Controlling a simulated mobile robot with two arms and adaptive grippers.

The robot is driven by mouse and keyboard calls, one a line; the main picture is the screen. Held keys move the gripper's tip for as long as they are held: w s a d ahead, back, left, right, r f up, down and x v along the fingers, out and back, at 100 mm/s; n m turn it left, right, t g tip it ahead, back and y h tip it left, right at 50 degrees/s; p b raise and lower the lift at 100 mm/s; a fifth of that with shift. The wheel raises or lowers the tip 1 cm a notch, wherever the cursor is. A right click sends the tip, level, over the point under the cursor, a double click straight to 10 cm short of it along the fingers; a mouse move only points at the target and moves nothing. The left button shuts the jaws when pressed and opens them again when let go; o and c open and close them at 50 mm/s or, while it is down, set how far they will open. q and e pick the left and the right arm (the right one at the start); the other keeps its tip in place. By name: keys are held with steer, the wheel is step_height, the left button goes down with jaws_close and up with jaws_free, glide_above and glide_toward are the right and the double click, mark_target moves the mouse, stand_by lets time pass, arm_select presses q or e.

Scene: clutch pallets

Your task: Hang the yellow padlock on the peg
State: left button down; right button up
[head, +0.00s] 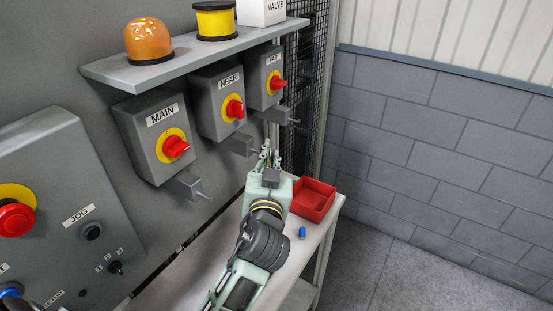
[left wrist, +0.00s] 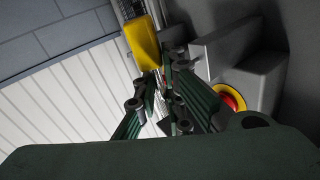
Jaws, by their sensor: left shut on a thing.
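The yellow padlock (left wrist: 143,45) shows in the left wrist view as a yellow block at the fingertips, partly covered by them. I cannot make it out in the head view. My left gripper (head: 268,152) is shut on it, and its fingers also show in the left wrist view (left wrist: 168,88). Grey pegs on blocks stick out below the MAIN (head: 189,185), NEAR (head: 240,145) and FAR (head: 275,115) switch boxes. The fingertips are just below the FAR peg and right of the NEAR peg. I cannot tell whether the padlock touches a peg. My right gripper is out of view.
A red bin (head: 313,200) and a small blue object (head: 302,232) are on the light bench (head: 290,260) under my left arm. A shelf (head: 190,57) with an orange lamp (head: 148,41) overhangs the switch boxes. A black mesh (head: 310,75) stands behind the FAR box.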

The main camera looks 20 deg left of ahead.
arm_select(q)
steer(key=shift+a, duration=0.55)
steer(key=shift+w+a+f, duration=0.15)
steer(key=shift+a+f, duration=0.15)
steer(key=shift+a, duration=0.3)
steer(key=shift+w+a+f, duration=0.1)
steer(key=shift+a+f, duration=0.15)
steer(key=shift+a, duration=0.35)
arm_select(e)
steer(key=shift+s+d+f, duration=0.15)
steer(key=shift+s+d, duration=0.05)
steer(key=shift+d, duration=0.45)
arm_select(q)
steer(key=shift+f, duration=0.1)
steer(key=c, duration=2.1)
jaws_free()
steer(key=shift+a, duration=0.2)
steer(key=o, duration=0.3)
steer(key=shift+s+a, duration=0.1)
steer(key=shift+a, duration=0.25)
steer(key=shift+o, duration=0.2)
steer(key=v, duration=1.2)
steer(key=shift+d, duration=0.3)
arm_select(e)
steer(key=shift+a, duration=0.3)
